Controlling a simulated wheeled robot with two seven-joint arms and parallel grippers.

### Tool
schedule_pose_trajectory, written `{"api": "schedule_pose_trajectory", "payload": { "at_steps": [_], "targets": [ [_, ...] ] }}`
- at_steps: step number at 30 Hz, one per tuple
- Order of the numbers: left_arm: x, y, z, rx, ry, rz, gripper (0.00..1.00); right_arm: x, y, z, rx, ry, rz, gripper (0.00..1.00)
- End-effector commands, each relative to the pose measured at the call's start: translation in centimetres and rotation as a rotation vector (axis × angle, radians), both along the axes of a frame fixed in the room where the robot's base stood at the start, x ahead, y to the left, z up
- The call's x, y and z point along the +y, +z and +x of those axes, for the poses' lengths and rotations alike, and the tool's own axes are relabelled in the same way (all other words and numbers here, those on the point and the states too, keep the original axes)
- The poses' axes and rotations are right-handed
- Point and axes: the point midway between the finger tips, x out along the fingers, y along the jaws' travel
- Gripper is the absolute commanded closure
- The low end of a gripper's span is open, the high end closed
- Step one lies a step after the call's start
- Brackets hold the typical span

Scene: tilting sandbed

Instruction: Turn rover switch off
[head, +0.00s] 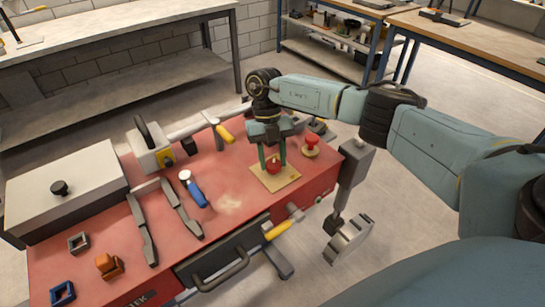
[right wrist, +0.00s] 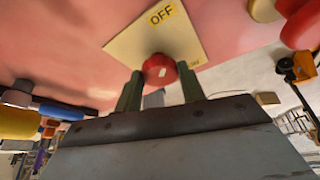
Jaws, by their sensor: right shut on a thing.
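The rover switch appears as a red round knob (head: 273,168) on a pale yellow square plate (head: 285,181) on the red work surface. In the right wrist view the knob (right wrist: 159,69) has a small pale mark on top, and the plate (right wrist: 128,47) carries an "OFF" label (right wrist: 161,14) near one edge. Lettering at the opposite edge is mostly hidden. My right gripper (head: 272,160) points down over the plate, its two green fingers shut on the knob from both sides. It also shows in the right wrist view (right wrist: 159,82).
A red mushroom button (head: 311,142) stands close to the right of the plate. A yellow-handled lever (head: 278,231) juts from the front edge. A blue-handled tool (head: 194,191), tongs (head: 180,209) and a lidded box (head: 70,205) lie left.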

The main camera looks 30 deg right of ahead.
Motion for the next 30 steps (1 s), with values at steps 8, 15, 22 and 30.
{"api": "schedule_pose_trajectory", "payload": {
  "at_steps": [8, 15, 22, 30],
  "targets": [
    [0.0, 0.0, 0.0, 0.0, 0.0, 0.0, 0.64, 0.0, 0.0, 0.0, -0.001, -0.001, -0.001, 0.39],
    [0.0, 0.0, 0.0, 0.0, 0.0, 0.0, 0.64, 0.0, 0.1, 0.1, -0.001, -0.001, -0.001, 0.39],
    [0.0, -0.1, 0.0, 0.0, 0.0, 0.0, 0.64, -0.3, 2.9, 1.2, -0.005, -0.001, -0.001, 0.39],
    [0.0, -0.4, 0.0, 0.0, 0.0, 0.0, 0.64, -1.0, 8.6, 3.5, -0.004, -0.002, -0.001, 0.39]
  ]
}}
